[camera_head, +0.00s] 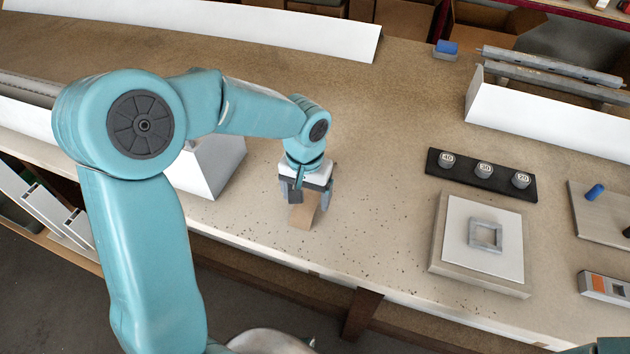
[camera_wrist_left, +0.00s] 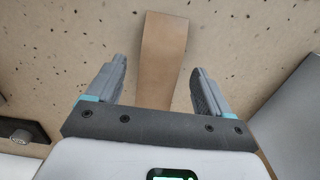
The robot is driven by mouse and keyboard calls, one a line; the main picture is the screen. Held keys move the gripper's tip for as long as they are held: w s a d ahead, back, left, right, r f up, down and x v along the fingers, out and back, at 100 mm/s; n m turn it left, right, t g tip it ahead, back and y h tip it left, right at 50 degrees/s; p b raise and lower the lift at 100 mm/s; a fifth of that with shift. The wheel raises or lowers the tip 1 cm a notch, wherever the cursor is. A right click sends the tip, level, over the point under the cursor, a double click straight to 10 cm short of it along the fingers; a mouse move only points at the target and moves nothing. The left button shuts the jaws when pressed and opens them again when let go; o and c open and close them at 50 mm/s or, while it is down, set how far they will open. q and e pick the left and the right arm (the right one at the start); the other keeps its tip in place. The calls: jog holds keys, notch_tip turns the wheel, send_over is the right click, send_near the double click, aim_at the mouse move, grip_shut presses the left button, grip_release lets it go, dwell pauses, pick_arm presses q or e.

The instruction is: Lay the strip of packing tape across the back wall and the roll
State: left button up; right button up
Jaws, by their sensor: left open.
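A flat brown strip, which looks like the packing tape (camera_head: 303,215), lies at the front part of the bench. In the left wrist view the strip (camera_wrist_left: 162,40) runs between the fingers and passes out of sight under the palm. My left gripper (camera_head: 309,203) is over the strip, pointing down. In the wrist view its fingers (camera_wrist_left: 158,66) are apart, one on each side of the strip, with gaps. A white profile (camera_head: 212,163) stands left of the gripper, partly behind my arm. I cannot make out a back wall or roll in it.
A black rack (camera_head: 481,176) with numbered weights and a white plate with a square frame (camera_head: 486,236) are to the right. Long white profiles lie at the back (camera_head: 230,22) and right (camera_head: 545,115). A blue block (camera_head: 446,47) sits far back. The bench middle is clear.

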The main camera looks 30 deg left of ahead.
pick_arm(q)
jog(key=shift+f, duration=0.65)
jog(key=shift+s, duration=0.1)
jog(key=c, duration=1.1)
